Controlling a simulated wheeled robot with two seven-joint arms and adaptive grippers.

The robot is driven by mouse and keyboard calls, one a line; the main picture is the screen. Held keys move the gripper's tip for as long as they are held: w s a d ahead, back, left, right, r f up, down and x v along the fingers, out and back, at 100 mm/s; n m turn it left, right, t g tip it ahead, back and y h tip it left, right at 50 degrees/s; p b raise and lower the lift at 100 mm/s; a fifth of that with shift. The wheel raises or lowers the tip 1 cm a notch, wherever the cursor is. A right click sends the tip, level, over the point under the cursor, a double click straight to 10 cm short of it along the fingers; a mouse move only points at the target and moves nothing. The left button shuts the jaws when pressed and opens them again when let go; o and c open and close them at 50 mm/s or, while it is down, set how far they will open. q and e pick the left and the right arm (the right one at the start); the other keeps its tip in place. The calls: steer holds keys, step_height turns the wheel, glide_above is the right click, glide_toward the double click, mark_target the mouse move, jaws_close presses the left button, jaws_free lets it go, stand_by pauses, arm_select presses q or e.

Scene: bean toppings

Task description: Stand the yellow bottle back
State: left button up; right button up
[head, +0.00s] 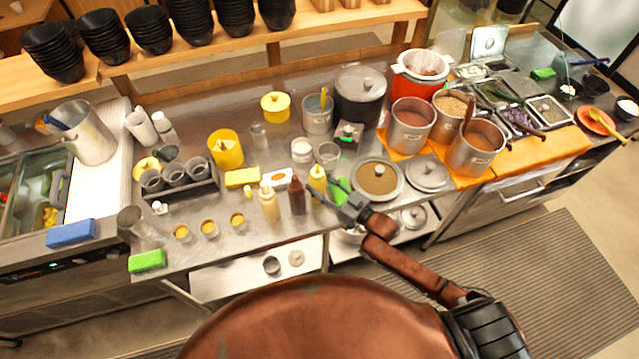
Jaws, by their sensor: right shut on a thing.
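The yellow bottle (318,179) stands upright, or nearly so, on the steel counter near its front edge. My right gripper (325,198) reaches in from the lower right and is shut on the bottle's lower part, which its fingers partly hide. I cannot tell whether the bottle's base touches the counter. A dark brown bottle (297,195) and a pale tan bottle (269,201) stand just left of it. My left gripper is not in view.
A green sponge (341,188) lies right beside the gripper. A round pan of brown food (378,179) and a steel lid (428,174) are to the right. A white tray (277,177) and a yellow sponge (242,178) lie behind the bottles. Small yellow-filled cups (209,228) stand left.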

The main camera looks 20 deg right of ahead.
steer(key=shift+f, duration=0.2)
steer(key=o, duration=0.4)
steer(key=shift+o, duration=0.2)
steer(key=shift+r, duration=0.2)
steer(key=v, duration=1.2)
steer(key=shift+b, duration=0.4)
steer(key=shift+a+f, duration=0.1)
